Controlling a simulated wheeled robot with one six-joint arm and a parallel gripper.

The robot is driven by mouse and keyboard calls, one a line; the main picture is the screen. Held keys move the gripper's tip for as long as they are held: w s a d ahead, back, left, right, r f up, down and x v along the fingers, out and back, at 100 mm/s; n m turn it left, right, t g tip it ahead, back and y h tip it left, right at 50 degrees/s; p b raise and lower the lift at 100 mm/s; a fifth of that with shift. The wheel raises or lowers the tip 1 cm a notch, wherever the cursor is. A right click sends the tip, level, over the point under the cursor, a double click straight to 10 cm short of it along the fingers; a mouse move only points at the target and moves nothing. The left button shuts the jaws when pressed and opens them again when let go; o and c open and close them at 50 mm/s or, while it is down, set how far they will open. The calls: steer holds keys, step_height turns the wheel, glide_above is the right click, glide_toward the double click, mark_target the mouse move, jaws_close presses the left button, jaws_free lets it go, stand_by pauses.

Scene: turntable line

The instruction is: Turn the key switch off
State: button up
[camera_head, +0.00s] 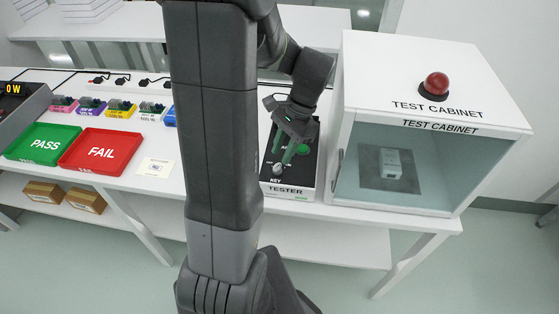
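The tester (291,191) is a white box with a black top panel on the table, just left of the test cabinet. Its key switch (278,169) is a small light-coloured knob near the front of the panel, above the word KEY. Its exact turn position is too small to read. My gripper (282,160) points down over the panel with its two green-grey fingers apart. The fingertips are just above and behind the key switch; I cannot tell whether they touch it. A green button (304,150) shows beside the right finger. Part of the panel is hidden behind my gripper.
The test cabinet (433,112) with a red dome light (436,85) stands close on the right. A green PASS tray (43,144), a red FAIL tray (101,151) and a white card (155,167) lie to the left. Several small coloured holders stand behind the trays.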

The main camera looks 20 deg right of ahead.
mark_target(278, 163)
steer(key=shift+x, duration=1.95)
jaws_close()
